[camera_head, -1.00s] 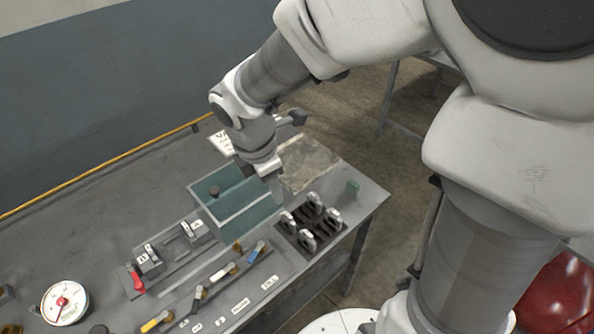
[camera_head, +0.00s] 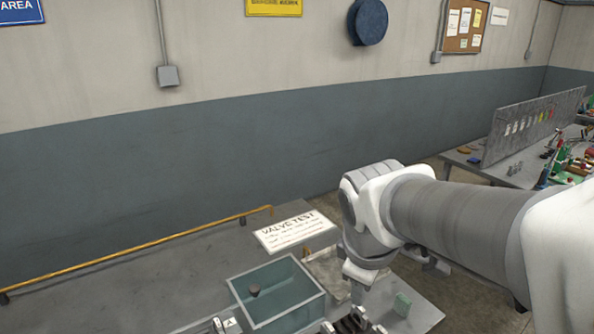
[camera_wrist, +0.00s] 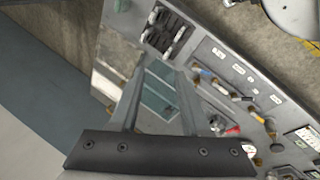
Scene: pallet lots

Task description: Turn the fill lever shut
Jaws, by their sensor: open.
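Small labels lie beside the row, too small to read, so I cannot tell which is the fill lever. The levers are out of the head view. My gripper (camera_wrist: 158,72) is open and empty, its two fingers pointing down over the bench near the teal tank (camera_wrist: 160,92), apart from the levers. In the head view my gripper (camera_head: 357,294) is at the tank's right side, its fingertips unclear.
The tank (camera_head: 290,318) holds a dark knob-like piece (camera_head: 254,290). A "VALVE TEST" sign (camera_head: 294,231) lies behind it. A black rack (camera_wrist: 166,30) with upright grey pieces stands beside the tank. A yellow rail (camera_head: 150,246) runs along the wall. A pressure gauge (camera_wrist: 248,149) sits past the levers.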

